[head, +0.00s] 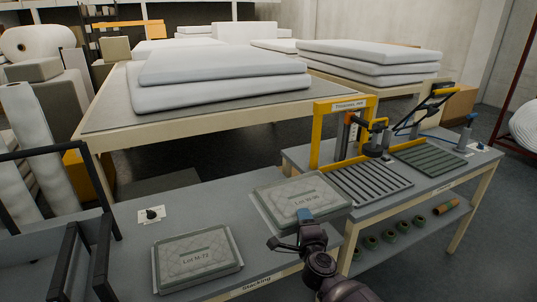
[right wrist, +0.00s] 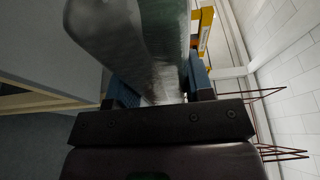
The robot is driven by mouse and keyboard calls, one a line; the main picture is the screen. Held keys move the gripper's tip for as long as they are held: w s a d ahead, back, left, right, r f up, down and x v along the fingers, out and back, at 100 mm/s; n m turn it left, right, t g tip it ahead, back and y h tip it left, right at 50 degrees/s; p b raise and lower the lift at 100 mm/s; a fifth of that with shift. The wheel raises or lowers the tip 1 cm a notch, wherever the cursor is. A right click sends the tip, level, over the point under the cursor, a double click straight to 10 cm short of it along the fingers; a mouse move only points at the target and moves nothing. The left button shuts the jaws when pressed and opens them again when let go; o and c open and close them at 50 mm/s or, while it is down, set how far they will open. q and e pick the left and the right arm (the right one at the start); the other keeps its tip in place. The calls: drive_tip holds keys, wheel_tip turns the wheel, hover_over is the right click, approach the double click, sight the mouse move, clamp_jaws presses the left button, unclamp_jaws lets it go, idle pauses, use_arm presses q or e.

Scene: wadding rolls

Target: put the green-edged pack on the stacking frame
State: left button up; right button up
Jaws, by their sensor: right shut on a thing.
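A quilted grey-green pack marked "Lot M-06" (head: 298,200) is held above the front edge of the tables, tilted slightly. My right gripper (head: 296,241) is shut on its near edge. In the right wrist view the pack (right wrist: 120,35) stands between the blue fingers (right wrist: 162,92), and a green edge strip (right wrist: 176,40) shows. A second quilted pack marked "Lot M-72" (head: 196,255) lies flat on the grey table (head: 130,215), left of the held one. The table's front edge reads "Stacking". I cannot tell for sure which part is the stacking frame. My left gripper is out of view.
Black upright bars (head: 103,250) stand at the left. A yellow trimming frame (head: 317,135) and slatted plates (head: 370,185) occupy the right bench. Small rolls (head: 404,226) lie on its lower shelf. Stacked white wadding slabs (head: 215,90) lie on a table behind.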

drive_tip(key=shift+h, duration=0.4)
drive_tip(key=r, duration=0.2)
drive_tip(key=s+r, duration=0.1)
drive_tip(key=r, duration=0.1)
drive_tip(key=shift+r, duration=0.4)
drive_tip(key=s+d+r, duration=0.1)
drive_tip(key=s+d, duration=0.1)
drive_tip(key=s, duration=0.6)
drive_tip(key=s+d+r, duration=0.1)
drive_tip(key=s+d, duration=0.2)
drive_tip(key=s, duration=0.6)
drive_tip(key=shift+s+d+r, duration=0.2)
drive_tip(key=shift+s+r, duration=0.05)
drive_tip(key=shift+r, duration=0.05)
drive_tip(key=shift+a, duration=0.1)
